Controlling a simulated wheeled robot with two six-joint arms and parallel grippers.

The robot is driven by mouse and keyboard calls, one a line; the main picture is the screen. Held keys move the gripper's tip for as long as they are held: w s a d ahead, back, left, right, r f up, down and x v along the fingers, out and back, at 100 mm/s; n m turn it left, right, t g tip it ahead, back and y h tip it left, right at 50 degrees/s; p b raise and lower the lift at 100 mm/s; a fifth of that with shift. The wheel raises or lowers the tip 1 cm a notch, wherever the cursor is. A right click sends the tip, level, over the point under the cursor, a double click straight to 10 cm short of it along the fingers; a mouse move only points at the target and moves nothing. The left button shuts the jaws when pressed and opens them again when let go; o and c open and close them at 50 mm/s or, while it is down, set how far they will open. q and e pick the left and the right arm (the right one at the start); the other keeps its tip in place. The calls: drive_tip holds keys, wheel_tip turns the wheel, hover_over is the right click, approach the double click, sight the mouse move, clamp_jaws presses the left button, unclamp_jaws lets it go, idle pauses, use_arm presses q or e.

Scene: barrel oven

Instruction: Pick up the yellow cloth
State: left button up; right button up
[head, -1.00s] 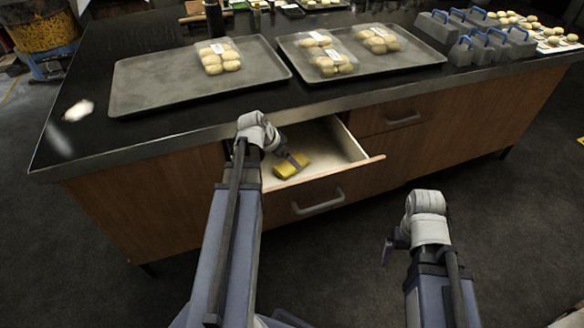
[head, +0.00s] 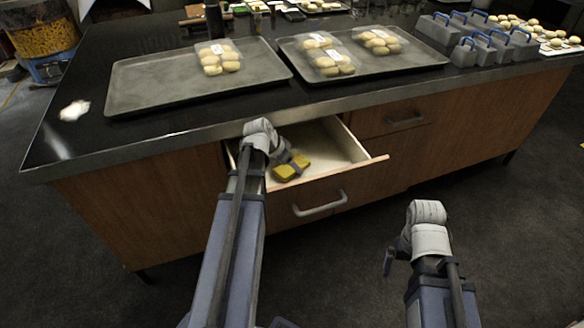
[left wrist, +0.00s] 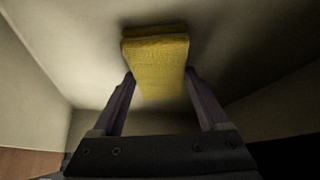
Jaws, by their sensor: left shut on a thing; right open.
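The yellow cloth (head: 291,167) is a folded block inside the open drawer (head: 340,148). It also shows in the left wrist view (left wrist: 158,62), between the two dark fingers. My left gripper (head: 297,162) reaches into the drawer and is shut on the cloth, with one finger on each side of it in the left wrist view (left wrist: 160,88). I cannot tell whether the cloth is clear of the drawer floor. My right gripper (head: 389,262) is open and empty, out in front of the counter above the floor; its fingers are barely visible.
The dark counter (head: 190,122) has a metal edge above the drawer. Two grey trays (head: 140,92) (head: 420,52) with bagged buns stand on it. Grey moulds with blue handles (head: 470,52) are at the right. A white crumpled thing (head: 74,110) lies at the left. Another drawer (head: 375,115) is closed.

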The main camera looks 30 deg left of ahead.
use_arm(q)
drive_tip(key=c, duration=0.6)
drive_tip(key=shift+c, duration=0.2)
drive_tip(key=shift+r, duration=0.1)
